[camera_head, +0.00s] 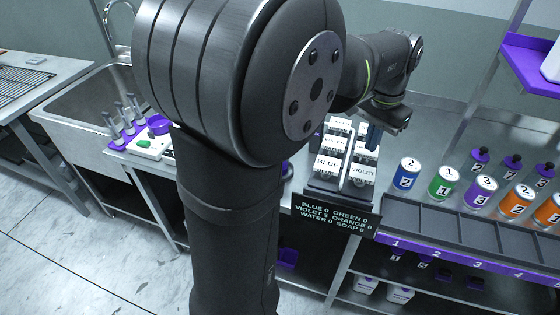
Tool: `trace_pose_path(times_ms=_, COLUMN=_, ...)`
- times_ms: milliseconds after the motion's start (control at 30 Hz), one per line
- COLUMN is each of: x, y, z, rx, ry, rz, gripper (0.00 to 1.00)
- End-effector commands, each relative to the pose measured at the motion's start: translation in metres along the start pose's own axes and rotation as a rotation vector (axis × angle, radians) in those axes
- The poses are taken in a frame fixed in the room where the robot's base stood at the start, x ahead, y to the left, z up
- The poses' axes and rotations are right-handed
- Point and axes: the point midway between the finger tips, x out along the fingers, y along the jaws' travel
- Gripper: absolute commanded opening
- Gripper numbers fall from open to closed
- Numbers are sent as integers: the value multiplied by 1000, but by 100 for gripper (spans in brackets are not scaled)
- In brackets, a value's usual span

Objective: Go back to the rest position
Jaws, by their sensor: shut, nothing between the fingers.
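My arm fills the middle of the view, bent over at a large dark joint. Its far end reaches right, where my gripper (373,140) hangs over the rack of labelled boxes (345,205). The fingers show small and dark, close together, with nothing seen held between them. White boxes in the rack read BLUE (327,167), VIOLET (362,172) and GREEN (338,124). A dark sign (335,215) on the rack's front lists colours and numbers, with VIOLET at 3. My arm hides part of the bench behind it.
Numbered cans, blue (406,174), green (443,183), violet (480,192) and orange (516,202), stand right of the rack behind an empty slotted tray (440,226). At left are a sink (85,100) and a purple holder with tubes (125,132). A purple shelf (530,62) overhangs at upper right.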

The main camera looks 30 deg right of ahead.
Motion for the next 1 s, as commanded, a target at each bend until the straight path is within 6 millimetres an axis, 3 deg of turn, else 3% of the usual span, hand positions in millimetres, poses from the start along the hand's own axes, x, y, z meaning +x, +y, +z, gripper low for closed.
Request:
trace_pose_path(times_ms=367, x=5, y=0, z=0, rx=0, ry=-2, rz=1, gripper=0)
trace_pose_path(times_ms=800, x=66, y=0, z=0, rx=0, ry=-3, rz=1, gripper=0)
trace_pose_path(times_ms=1000, x=78, y=0, z=0, rx=0, ry=-1, rz=0, gripper=0)
